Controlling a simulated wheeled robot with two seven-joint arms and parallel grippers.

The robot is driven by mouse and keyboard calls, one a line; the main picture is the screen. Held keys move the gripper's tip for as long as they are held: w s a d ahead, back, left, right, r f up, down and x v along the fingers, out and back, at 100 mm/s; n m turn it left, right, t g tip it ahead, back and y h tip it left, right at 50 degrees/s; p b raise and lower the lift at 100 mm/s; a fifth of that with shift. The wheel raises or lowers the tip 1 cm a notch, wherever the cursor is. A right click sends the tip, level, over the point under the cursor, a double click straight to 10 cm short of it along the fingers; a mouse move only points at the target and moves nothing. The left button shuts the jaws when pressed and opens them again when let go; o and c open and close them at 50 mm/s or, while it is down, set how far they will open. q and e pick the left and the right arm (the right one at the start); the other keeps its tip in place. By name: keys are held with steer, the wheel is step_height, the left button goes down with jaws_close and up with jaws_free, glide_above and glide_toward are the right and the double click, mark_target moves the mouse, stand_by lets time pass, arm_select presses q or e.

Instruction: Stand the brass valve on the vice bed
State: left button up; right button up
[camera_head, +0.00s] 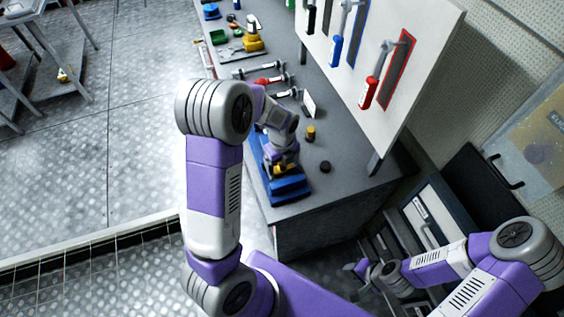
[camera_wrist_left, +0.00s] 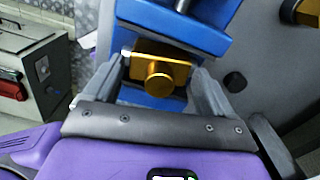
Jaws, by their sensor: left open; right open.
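The brass valve (camera_wrist_left: 160,72), a gold block with a round knob, is on the blue bed of the vice (camera_wrist_left: 150,99) in the left wrist view. My left gripper (camera_wrist_left: 162,80) is open, with one finger on each side of the valve; whether the fingers touch it cannot be told. In the head view the blue vice (camera_head: 287,190) is at the bench's near end, with the valve partly hidden by my left gripper (camera_head: 282,164). My right gripper (camera_head: 357,267) is open and empty, low beside the bench.
A small brass cylinder (camera_head: 310,133) and a dark round piece (camera_head: 325,166) stand on the bench to the vice's right. Several tools lie further along the bench (camera_head: 350,172).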

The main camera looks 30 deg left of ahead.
arm_select(q)
steer(key=shift+r, duration=0.2)
steer(key=shift+r+p, duration=1.9)
steer(key=shift+r, duration=0.4)
steer(key=shift+o, duration=1.4)
step_height(320, 180, up, 8)
steer(key=shift+f, duration=0.2)
steer(key=shift+s, duration=0.1)
